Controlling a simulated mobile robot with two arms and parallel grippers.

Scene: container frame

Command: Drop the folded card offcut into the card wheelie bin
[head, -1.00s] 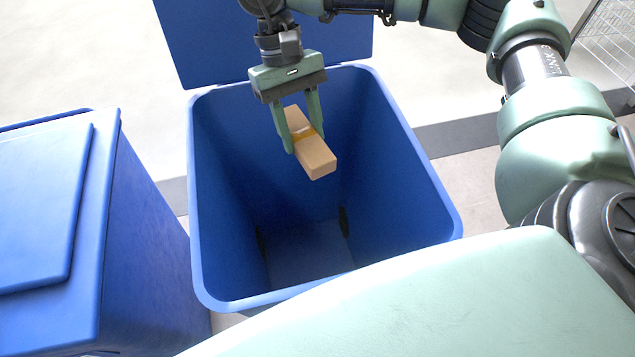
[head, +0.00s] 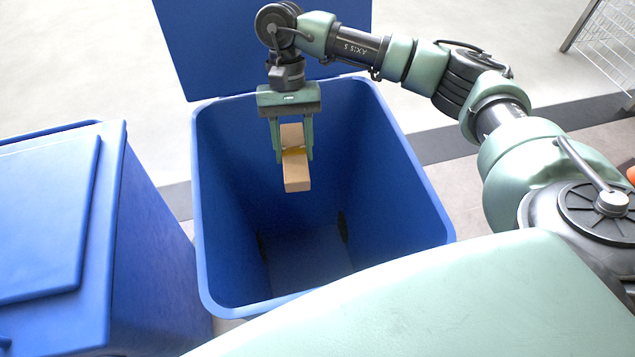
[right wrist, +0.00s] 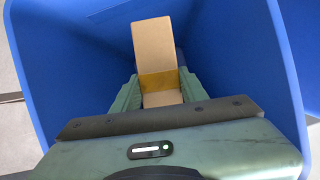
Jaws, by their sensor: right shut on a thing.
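The folded card offcut (head: 296,172) is a small tan, box-like piece with a yellowish band across its middle. My right gripper (head: 293,156) is shut on it, one finger on each side, and points down into the open blue bin (head: 202,240). The offcut hangs inside the bin's opening, well above its floor. In the right wrist view the offcut (right wrist: 153,48) shows between the fingers, with the bin's blue walls (right wrist: 235,45) around it. The bin's lid (head: 270,45) is swung back behind it. My left gripper is not in view.
A second blue bin (head: 45,220) with its lid shut stands close on the left. A wire cage (head: 605,45) stands at the far right. Pale floor lies behind the open bin, crossed by a dark strip (head: 460,140).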

